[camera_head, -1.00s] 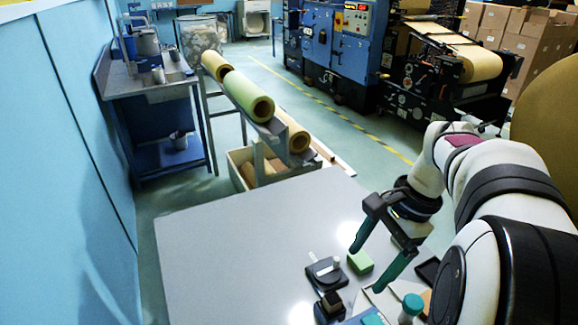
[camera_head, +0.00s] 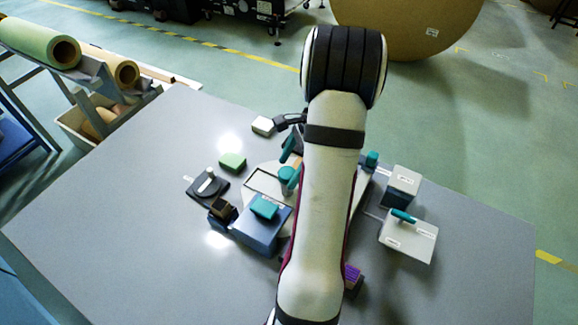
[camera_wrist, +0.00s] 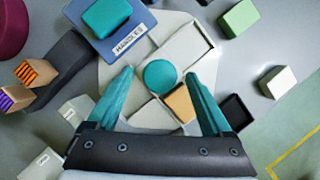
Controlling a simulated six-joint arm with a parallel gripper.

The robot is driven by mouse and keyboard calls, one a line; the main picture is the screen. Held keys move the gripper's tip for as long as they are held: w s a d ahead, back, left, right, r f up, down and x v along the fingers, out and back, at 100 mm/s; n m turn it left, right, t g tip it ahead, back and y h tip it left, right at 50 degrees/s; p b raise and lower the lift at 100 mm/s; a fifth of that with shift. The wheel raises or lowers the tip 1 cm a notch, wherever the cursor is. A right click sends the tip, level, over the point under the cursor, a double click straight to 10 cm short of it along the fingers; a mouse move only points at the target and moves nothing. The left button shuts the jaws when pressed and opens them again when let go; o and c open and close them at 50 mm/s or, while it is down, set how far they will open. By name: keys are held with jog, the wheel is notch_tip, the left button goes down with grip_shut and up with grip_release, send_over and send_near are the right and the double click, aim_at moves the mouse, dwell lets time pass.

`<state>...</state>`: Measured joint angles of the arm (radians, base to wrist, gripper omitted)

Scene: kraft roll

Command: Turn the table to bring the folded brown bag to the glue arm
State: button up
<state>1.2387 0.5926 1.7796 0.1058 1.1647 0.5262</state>
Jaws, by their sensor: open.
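The pale, many-sided turntable (camera_wrist: 135,77) lies flat on the grey table, with a round teal knob (camera_wrist: 160,76) on it. A small tan piece, probably the folded brown bag (camera_wrist: 180,104), lies on it beside my right finger. My gripper (camera_wrist: 159,80) is open, its teal fingers on either side of the knob; I cannot tell whether they touch it. In the head view my arm hides most of the gripper and part of the turntable (camera_head: 262,184). A dark arm-like piece (camera_wrist: 62,62) at left may be the glue arm; I cannot be sure.
A blue box labelled HANDLES (camera_wrist: 122,38) borders the turntable. A green block (camera_head: 232,161), a white block (camera_head: 263,126), a black stand (camera_head: 207,188) and grey boxes (camera_head: 408,240) stand around it. Striped blocks (camera_wrist: 36,71) lie at left. The table's left side (camera_head: 110,220) is clear.

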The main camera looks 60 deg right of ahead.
jog(key=shift+w+f, duration=0.1)
jog(key=shift+f, duration=0.15)
jog(key=shift+c, duration=0.2)
grip_shut()
